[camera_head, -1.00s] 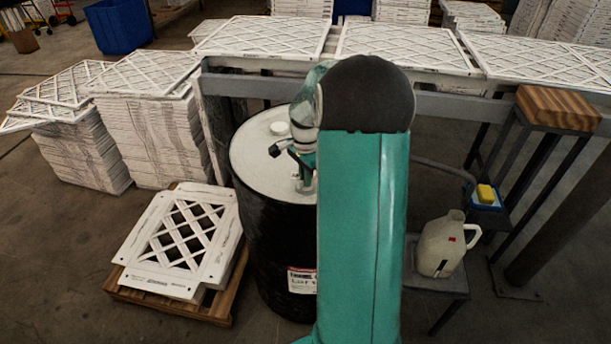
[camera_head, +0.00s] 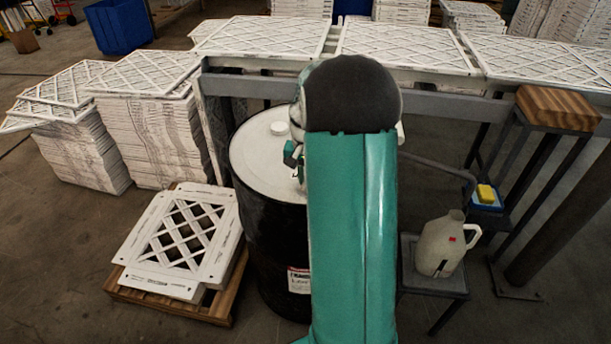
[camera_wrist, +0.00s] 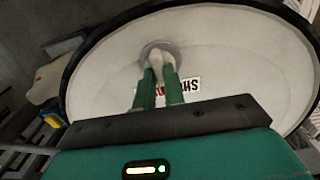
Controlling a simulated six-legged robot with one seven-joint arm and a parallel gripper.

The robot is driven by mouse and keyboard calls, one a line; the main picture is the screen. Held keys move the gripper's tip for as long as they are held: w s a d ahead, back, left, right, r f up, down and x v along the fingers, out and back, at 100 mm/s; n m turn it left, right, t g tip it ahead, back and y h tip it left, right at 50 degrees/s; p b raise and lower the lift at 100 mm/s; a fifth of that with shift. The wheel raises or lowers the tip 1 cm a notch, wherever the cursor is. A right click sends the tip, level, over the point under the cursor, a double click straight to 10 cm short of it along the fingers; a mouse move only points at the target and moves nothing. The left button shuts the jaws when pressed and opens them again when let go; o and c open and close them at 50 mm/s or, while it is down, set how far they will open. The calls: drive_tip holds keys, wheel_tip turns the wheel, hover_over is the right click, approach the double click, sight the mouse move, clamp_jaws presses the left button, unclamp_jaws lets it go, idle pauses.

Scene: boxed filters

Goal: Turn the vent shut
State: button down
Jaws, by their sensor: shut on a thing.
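A black drum (camera_head: 265,250) with a pale lid (camera_head: 258,165) stands in front of the bench. In the wrist view the drum lid (camera_wrist: 100,75) fills most of the picture. The vent (camera_wrist: 157,58) is a pale fitting in a grey ring on the lid, near a label with red and black letters. My gripper (camera_wrist: 158,78) has its green fingers shut on the vent. How far the vent is turned cannot be told.
A white cap (camera_head: 279,128) sits on the lid. A bench with lattice panels (camera_head: 400,45) runs behind the drum. A jug (camera_head: 440,245) stands on a low stand at right. A pallet with filter frames (camera_head: 185,245) lies left of the drum.

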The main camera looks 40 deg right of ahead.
drive_tip(key=n, duration=0.4)
drive_tip(key=shift+n, duration=0.3)
drive_tip(key=n, duration=0.4)
drive_tip(key=shift+n, duration=0.3)
drive_tip(key=c, duration=1.5)
unclamp_jaws()
drive_tip(key=shift+r, duration=0.1)
wheel_tip(320, 180, up, 14)
drive_tip(key=shift+f, duration=0.15)
